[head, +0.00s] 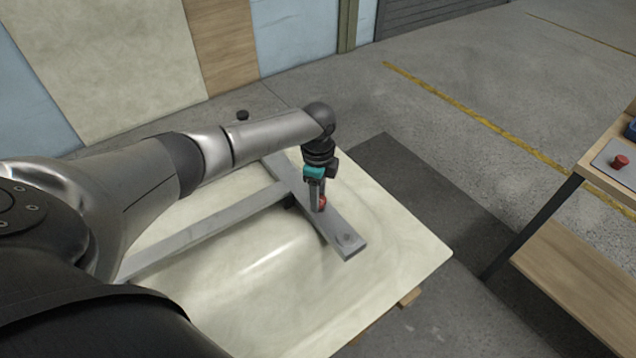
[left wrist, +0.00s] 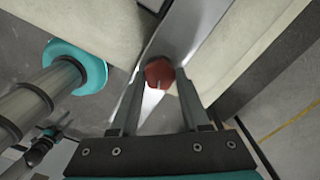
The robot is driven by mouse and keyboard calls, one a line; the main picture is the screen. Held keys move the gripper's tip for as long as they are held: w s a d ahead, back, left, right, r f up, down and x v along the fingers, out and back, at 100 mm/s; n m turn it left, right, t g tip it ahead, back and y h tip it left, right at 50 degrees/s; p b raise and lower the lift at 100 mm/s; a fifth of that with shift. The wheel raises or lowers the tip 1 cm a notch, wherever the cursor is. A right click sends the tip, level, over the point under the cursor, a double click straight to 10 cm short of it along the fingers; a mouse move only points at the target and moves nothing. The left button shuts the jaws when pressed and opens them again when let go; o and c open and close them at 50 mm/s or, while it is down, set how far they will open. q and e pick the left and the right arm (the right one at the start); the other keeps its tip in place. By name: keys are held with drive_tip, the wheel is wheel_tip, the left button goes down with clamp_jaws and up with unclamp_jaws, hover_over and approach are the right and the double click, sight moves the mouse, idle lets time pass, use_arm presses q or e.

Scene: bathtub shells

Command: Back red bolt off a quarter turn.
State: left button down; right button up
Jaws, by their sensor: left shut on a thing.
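The red bolt (head: 322,203) sits on a grey metal bar (head: 345,240) that lies over the pale cream shell (head: 400,240). In the left wrist view the red bolt head (left wrist: 158,70) is between the two finger tips, with the bar (left wrist: 188,22) beneath it. My left gripper (head: 319,207) points down from above and is shut on the red bolt. The fingers hide part of the bolt in the head view. I cannot make out my right gripper in either view.
A second grey bar (head: 215,225) joins the first from the left. A wooden block (head: 409,297) shows under the shell's right edge. A wooden bench (head: 585,165) stands at the right, with a red button (head: 620,161) on a grey plate. Floor between shell and bench is clear.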

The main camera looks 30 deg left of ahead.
use_arm(q)
drive_tip(key=n+p, duration=0.2)
drive_tip(key=n, duration=0.1)
drive_tip(key=shift+r, duration=0.2)
drive_tip(key=n+p, duration=0.4)
drive_tip(key=n, duration=0.2)
drive_tip(key=shift+f+n+p, duration=0.1)
drive_tip(key=shift+n+p, duration=0.85)
drive_tip(key=shift+n, duration=0.95)
drive_tip(key=shift+c, duration=1.9)
unclamp_jaws()
